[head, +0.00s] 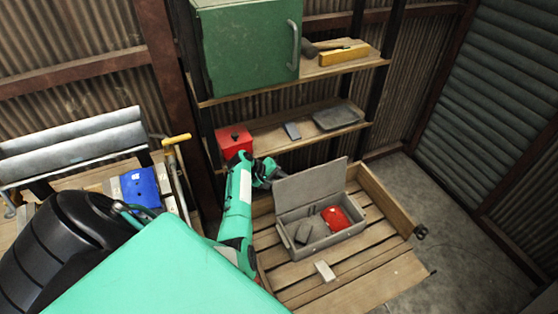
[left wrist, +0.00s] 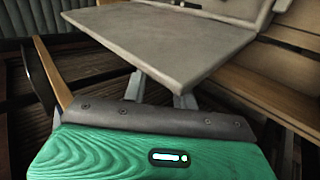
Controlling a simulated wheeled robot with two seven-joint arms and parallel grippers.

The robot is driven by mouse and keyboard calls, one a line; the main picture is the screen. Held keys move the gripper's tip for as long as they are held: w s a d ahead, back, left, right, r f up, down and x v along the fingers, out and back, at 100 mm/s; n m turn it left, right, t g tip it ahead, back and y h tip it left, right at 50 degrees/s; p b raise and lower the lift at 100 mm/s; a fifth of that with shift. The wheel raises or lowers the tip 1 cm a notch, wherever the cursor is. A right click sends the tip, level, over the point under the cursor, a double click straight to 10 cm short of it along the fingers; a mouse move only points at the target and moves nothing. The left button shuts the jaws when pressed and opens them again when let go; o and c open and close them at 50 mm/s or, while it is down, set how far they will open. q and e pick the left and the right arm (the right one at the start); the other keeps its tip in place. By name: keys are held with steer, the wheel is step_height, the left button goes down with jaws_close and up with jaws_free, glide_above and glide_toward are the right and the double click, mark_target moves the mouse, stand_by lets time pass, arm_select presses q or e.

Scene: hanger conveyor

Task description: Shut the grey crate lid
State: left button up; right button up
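The grey crate (head: 284,238) stands on a slatted wooden pallet-like base. Its lid (head: 310,188) is raised, standing tilted up along the crate's back side. Inside the crate are a red object (head: 335,218) and dark grey blocks (head: 303,234). My left gripper (head: 275,172) is at the left edge of the raised lid. In the left wrist view the lid (left wrist: 165,40) spans the upper middle, and its panel hides the fingertips. Two grey finger parts show apart below it, but I cannot tell whether the gripper is open or touching the lid. My right gripper is not in view.
The wooden base (head: 378,278) has raised boards at its back and right. A small pale block (head: 324,271) lies in front of the crate. Behind are shelves with a red box (head: 235,141), a grey tray (head: 337,117) and a green cabinet (head: 250,45). Floor is clear to the right.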

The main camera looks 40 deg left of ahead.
arm_select(q)
jaws_close()
steer(key=shift+s+d+r, duration=0.1)
steer(key=shift+d, duration=0.1)
steer(key=shift+s+d+r+m+y+p, duration=0.25)
steer(key=shift+d+y+p, duration=0.2)
steer(key=shift+p, duration=0.25)
steer(key=s+d+m+t+y, duration=0.2)
steer(key=s+d+y, duration=0.1)
steer(key=d, duration=0.4)
steer(key=shift+s+d+t+y+p, duration=0.15)
steer(key=shift+s+t+y+p, duration=0.15)
steer(key=shift+s+t+y, duration=0.1)
steer(key=shift+m, duration=0.25)
steer(key=o, duration=0.6)
jaws_free()
